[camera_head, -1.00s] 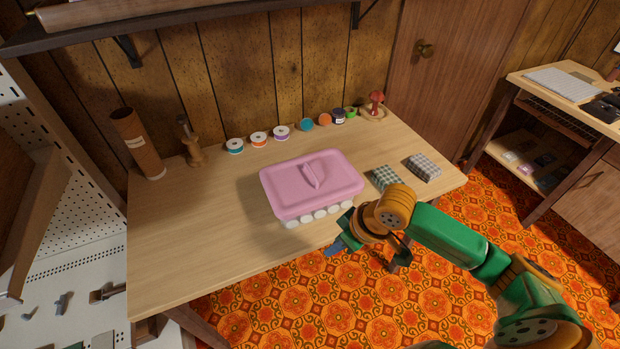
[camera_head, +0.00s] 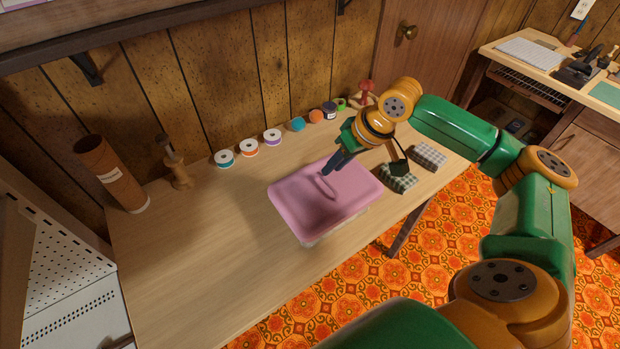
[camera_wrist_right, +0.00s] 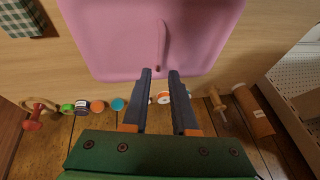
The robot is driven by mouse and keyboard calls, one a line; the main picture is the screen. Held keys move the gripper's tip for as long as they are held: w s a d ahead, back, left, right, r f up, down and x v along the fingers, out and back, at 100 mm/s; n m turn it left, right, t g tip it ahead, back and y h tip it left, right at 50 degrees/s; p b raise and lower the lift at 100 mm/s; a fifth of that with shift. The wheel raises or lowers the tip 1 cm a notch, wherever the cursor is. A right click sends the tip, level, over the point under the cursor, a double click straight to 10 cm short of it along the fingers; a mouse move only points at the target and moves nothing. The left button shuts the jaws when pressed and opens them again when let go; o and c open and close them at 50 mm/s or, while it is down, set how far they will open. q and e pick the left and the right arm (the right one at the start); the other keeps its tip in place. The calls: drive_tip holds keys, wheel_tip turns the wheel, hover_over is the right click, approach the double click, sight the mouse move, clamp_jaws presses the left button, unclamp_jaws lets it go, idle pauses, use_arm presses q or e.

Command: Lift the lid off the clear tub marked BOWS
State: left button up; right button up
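The tub (camera_head: 338,234) stands on the wooden table with a pink lid (camera_head: 300,208) on it. Only a thin pale strip of the tub shows below the lid, and no BOWS marking is legible. The lid has a raised pink handle (camera_head: 326,188) in its middle. My right gripper (camera_head: 330,172) is over the lid with its fingers pointing down near the handle. In the right wrist view the two dark fingers (camera_wrist_right: 160,72) are apart and empty, and the handle (camera_wrist_right: 161,45) lies just beyond their tips, in line with the gap. My left gripper is not in view.
Several thread spools (camera_head: 249,148) line the table's back edge. A cardboard tube (camera_head: 112,174) and a wooden stand (camera_head: 176,172) are at back left. The table's left part is clear.

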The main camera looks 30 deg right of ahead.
sight(326, 187)
drive_tip(key=x, duration=0.5)
drive_tip(key=shift+s+f+p, duration=0.1)
drive_tip(key=shift+s+p, duration=0.2)
drive_tip(key=shift+w+f, duration=0.15)
drive_tip(key=shift+w, duration=0.05)
drive_tip(key=shift+s, duration=0.15)
clamp_jaws()
